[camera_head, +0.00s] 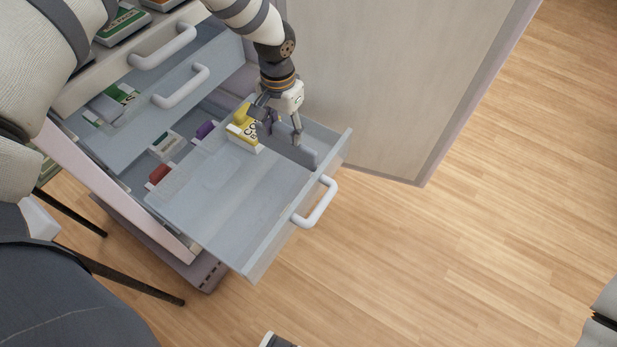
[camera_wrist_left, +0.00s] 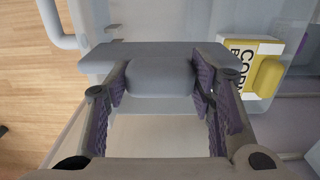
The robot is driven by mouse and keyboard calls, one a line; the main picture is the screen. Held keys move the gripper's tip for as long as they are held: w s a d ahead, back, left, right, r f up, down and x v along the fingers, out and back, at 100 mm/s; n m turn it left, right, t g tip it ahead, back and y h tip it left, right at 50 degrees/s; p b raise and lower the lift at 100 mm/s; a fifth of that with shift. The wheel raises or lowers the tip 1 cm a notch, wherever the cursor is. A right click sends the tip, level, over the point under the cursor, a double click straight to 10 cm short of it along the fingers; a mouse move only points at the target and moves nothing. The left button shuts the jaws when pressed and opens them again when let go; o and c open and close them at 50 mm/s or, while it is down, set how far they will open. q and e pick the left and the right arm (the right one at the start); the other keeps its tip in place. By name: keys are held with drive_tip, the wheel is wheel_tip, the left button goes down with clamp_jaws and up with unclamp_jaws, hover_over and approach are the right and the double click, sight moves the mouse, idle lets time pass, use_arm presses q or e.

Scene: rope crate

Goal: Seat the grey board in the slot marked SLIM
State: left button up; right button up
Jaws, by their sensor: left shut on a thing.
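The grey board (camera_wrist_left: 105,62) lies across the wrist view, with a raised block (camera_wrist_left: 165,78) at its middle. My left gripper (camera_head: 279,130) is shut on this block, a finger at each side; the fingers also show in the wrist view (camera_wrist_left: 160,95). In the head view, the grey board (camera_head: 308,157) shows beside the fingers, inside the open drawer near its far right side. I cannot tell whether it touches the drawer floor. No slot marked SLIM can be read in either view.
The pulled-out drawer (camera_head: 262,250) has a bare floor in front. A yellow and white box with partly readable letters (camera_head: 243,137) stands close beside the gripper. Red (camera_head: 159,173) and purple (camera_head: 205,130) items sit further back. A cabinet panel (camera_head: 400,90) stands behind.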

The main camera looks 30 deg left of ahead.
sight(286, 151)
use_arm(q)
drive_tip(key=shift+f, duration=0.1)
drive_tip(key=shift+f+b, duration=0.65)
drive_tip(key=shift+f, duration=1)
use_arm(e)
drive_tip(key=shift+s+f, duration=0.55)
drive_tip(key=shift+f, duration=0.1)
use_arm(q)
drive_tip(key=shift+f+b, duration=1.15)
drive_tip(key=shift+f, duration=1.35)
use_arm(e)
drive_tip(key=shift+s+f+g, duration=0.5)
drive_tip(key=shift+s+f, duration=0.35)
drive_tip(key=shift+f, duration=0.3)
use_arm(q)
drive_tip(key=o, duration=1.5)
wheel_tip(286, 151, up, 12)
drive_tip(key=shift+r, duration=0.1)
